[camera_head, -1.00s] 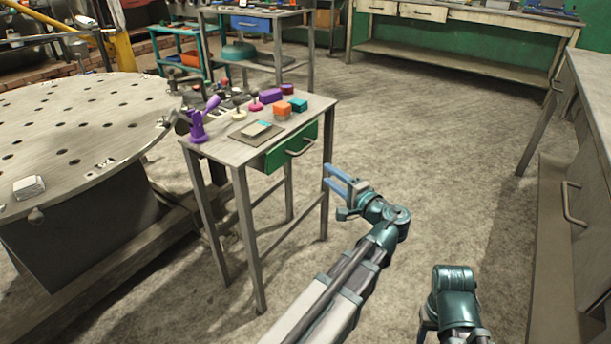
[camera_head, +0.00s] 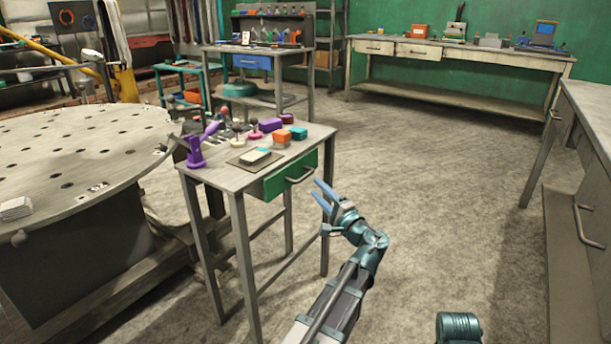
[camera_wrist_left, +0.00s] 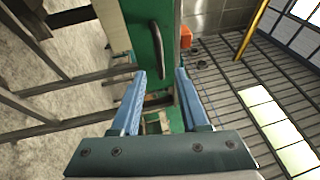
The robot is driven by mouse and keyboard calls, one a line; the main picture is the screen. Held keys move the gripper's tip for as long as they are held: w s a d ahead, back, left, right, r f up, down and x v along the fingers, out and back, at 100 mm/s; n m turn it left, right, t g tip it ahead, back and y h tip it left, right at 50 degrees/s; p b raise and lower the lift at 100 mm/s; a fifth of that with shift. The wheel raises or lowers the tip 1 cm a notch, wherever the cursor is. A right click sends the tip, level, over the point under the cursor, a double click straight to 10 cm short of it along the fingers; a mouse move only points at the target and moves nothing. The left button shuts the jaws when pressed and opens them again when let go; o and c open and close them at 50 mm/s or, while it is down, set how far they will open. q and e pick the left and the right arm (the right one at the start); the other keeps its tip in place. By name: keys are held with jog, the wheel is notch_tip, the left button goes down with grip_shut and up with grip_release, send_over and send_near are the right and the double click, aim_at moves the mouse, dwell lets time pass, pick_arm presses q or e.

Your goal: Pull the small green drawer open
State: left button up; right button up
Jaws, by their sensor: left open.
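The small green drawer (camera_head: 276,185) sits under the top of a small grey table and looks shut. Its grey bar handle (camera_head: 301,176) spans the front. The green front (camera_wrist_left: 141,30) and its handle (camera_wrist_left: 158,46) also show in the left wrist view, just past the fingertips. My left gripper (camera_head: 317,190) is open and empty, in front of the drawer and to the right of the handle, apart from it. In the left wrist view its two blue fingers (camera_wrist_left: 160,74) are spread, with the handle ahead between their lines. My right gripper is out of view.
The small table (camera_head: 214,175) carries a purple clamp-like thing (camera_head: 200,150), an orange block (camera_head: 281,137) and several other small items. A round perforated table (camera_head: 70,155) stands close on the left. A workbench (camera_head: 588,125) stands at the right. Floor between is clear.

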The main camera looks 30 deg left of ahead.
aim_at(305, 176)
pick_arm(q)
jog(key=p+x, duration=0.1)
jog(key=x, duration=0.6)
jog(key=shift+w+a, duration=0.2)
grip_shut()
dwell(1.2)
